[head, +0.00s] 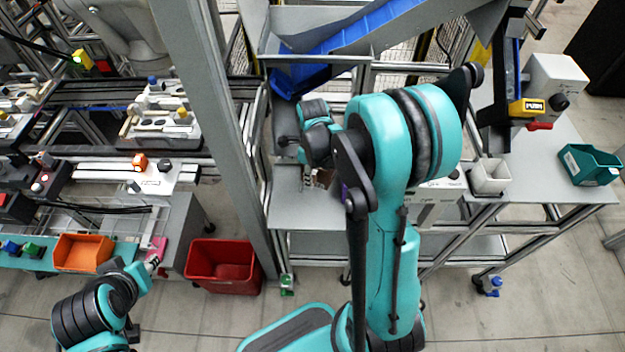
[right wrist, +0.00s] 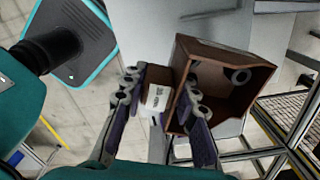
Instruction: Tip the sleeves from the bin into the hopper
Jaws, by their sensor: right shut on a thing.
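A brown open-topped bin (right wrist: 256,68) is held in my right gripper (right wrist: 160,100), with the fingers closed on a labelled block (right wrist: 157,97) at the bin's side. The bin is tilted, with its opening partly toward the wrist camera. A grey ring-shaped sleeve (right wrist: 241,76) shows inside; the rest of the inside is dark. In the head view my right gripper (head: 308,180) is mostly hidden by my arm, above a grey table. I cannot tell for sure which thing is the hopper. My left gripper (head: 152,263) is at the lower left; its fingers are too small to read.
A blue sloped chute (head: 345,42) stands in a grey frame behind my right arm. A white square container (head: 490,177) and a teal bin (head: 590,165) stand on the right table. A red crate (head: 222,266) is on the floor; an orange bin (head: 82,253) is at left.

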